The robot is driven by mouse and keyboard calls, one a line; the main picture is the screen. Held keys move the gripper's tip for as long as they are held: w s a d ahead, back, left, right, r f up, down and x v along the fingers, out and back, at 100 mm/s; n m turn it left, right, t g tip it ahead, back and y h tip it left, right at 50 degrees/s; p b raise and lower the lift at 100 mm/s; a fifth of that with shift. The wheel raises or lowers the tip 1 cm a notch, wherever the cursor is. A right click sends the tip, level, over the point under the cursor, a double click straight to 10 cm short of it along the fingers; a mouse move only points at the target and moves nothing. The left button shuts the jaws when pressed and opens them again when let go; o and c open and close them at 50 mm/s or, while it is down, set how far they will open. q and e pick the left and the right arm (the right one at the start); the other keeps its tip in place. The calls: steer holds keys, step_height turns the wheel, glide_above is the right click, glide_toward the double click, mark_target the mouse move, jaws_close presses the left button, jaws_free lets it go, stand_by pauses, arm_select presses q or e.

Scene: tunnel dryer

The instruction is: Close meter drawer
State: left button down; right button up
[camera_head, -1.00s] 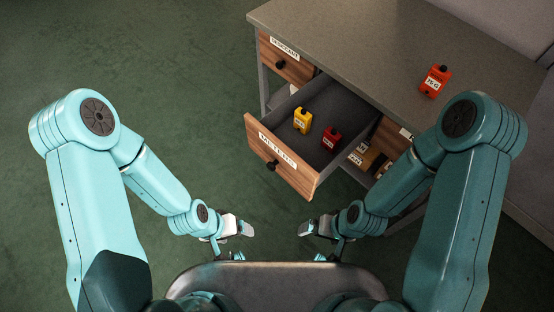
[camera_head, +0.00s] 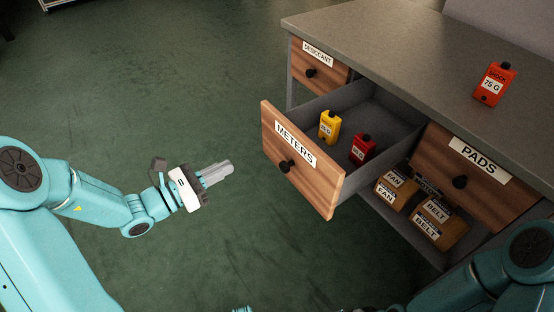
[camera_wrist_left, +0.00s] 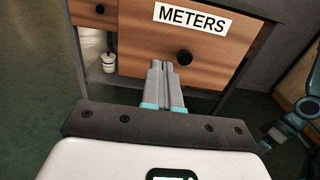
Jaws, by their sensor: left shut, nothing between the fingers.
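The meter drawer (camera_head: 301,160), with a wooden front labelled METERS and a dark round knob (camera_head: 287,167), is pulled well out of the desk. It holds a yellow meter (camera_head: 329,127) and a red meter (camera_head: 362,149). My left gripper (camera_head: 228,168) is shut and empty, to the left of the drawer front, its fingers pointing towards it. In the left wrist view the fingertips (camera_wrist_left: 160,66) show in front of the drawer front (camera_wrist_left: 215,50), left of and slightly below the knob (camera_wrist_left: 184,57). Contact cannot be told. My right gripper is out of view.
A closed DESICCANT drawer (camera_head: 318,70) is at the left and a PADS drawer (camera_head: 470,178) at the right. Boxes marked FAN (camera_head: 392,190) and BELT (camera_head: 440,222) are on the lower shelf. Green floor at left is clear.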

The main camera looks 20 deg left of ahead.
mark_target(280, 140)
arm_select(q)
steer(key=b+x, duration=0.2)
steer(key=x, duration=1)
steer(key=shift+w+d, duration=0.1)
steer(key=shift+w, duration=0.05)
steer(key=shift+w+d+r, duration=0.1)
steer(key=shift+w+d, duration=0.3)
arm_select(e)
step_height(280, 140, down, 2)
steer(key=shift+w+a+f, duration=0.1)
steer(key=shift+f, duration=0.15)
